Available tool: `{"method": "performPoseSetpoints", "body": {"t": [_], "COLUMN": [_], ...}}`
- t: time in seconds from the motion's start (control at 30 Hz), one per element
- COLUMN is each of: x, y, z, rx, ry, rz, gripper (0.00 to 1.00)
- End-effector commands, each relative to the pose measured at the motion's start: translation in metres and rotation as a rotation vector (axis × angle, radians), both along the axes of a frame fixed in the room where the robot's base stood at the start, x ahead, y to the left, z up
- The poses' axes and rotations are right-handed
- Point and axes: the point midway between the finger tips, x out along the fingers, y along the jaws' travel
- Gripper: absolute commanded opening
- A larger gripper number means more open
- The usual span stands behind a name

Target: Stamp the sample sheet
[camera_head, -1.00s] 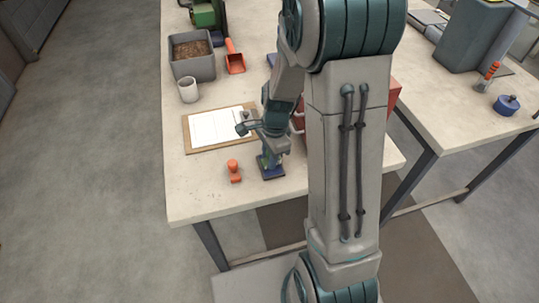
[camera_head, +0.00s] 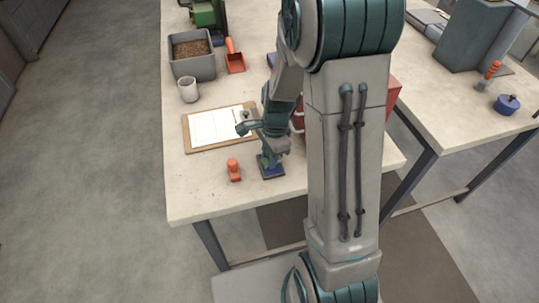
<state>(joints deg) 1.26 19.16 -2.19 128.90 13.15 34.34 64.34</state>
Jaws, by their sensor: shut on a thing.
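The white sample sheet (camera_head: 212,127) lies on a brown clipboard (camera_head: 190,147) on the table. My gripper (camera_head: 268,158) points down to the right of an orange stamp and in front of the clipboard. It is shut on a small dark bluish stamp-like thing, mostly hidden by the fingers. Directly below it is a dark square ink pad (camera_head: 272,175); I cannot tell whether the held thing touches it. The orange stamp (camera_head: 234,170) stands upright on the table, apart from my gripper.
A white cup (camera_head: 188,90), a grey bin of brown pellets (camera_head: 193,67) and an orange scoop (camera_head: 235,62) stand behind the clipboard. A red object (camera_head: 394,98) is partly hidden behind my arm. The table's front left (camera_head: 195,190) is clear.

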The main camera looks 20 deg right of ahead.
Motion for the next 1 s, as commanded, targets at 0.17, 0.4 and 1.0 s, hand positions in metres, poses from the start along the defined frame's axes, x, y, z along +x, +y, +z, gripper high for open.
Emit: {"method": "performPoseSetpoints", "body": {"t": [0.17,0.4,1.0], "x": [-0.001,-0.001,0.000], "y": [0.000,0.000,0.000], "z": [-0.001,0.015,0.064], "rx": [0.000,-0.001,0.000], "ry": [0.004,0.003,0.001], "rz": [0.000,0.000,0.000], "gripper": [0.12,0.12,0.12]}}
